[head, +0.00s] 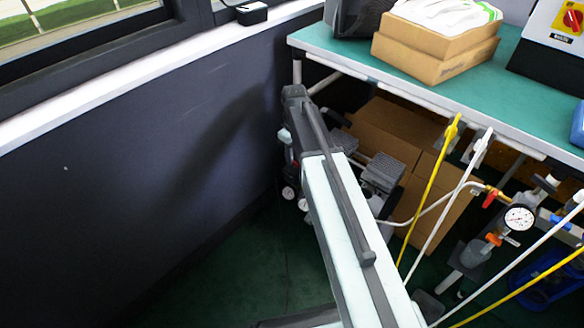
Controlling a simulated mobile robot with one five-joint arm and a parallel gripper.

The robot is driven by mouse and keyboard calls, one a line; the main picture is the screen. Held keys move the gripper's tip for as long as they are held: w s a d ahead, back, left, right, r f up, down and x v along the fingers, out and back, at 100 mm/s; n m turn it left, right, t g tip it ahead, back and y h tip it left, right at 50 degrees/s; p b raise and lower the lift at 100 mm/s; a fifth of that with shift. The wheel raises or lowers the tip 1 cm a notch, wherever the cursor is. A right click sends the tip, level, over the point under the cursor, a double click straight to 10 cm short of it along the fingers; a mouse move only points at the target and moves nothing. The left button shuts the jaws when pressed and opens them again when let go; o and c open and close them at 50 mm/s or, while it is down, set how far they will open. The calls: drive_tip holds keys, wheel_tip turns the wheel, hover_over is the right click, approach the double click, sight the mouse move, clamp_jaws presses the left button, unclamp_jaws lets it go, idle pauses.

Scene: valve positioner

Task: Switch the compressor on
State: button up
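The compressor stands on the floor under the bench, in the corner by the dark wall. Its grey ribbed motor part (382,172) shows to the right of my arm. Two small round gauges, one of them a gauge (289,193) near the wall, show to the left of my arm. My arm runs from the bottom of the view up to the compressor and covers its middle. My gripper is at the far end of the arm, over the compressor's wall side. Its fingers cannot be made out. No power switch can be made out.
The green-topped bench (345,52) overhangs the compressor and carries a cardboard box (435,45). Brown cartons (385,130) stand behind the compressor. Yellow and white hoses, a pressure gauge (519,217) and a red valve handle (490,198) are at right. The floor at left is clear.

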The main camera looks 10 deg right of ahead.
wheel_tip(320, 180, down, 3)
drive_tip(key=shift+r+b, duration=0.1)
drive_tip(key=shift+b, duration=0.65)
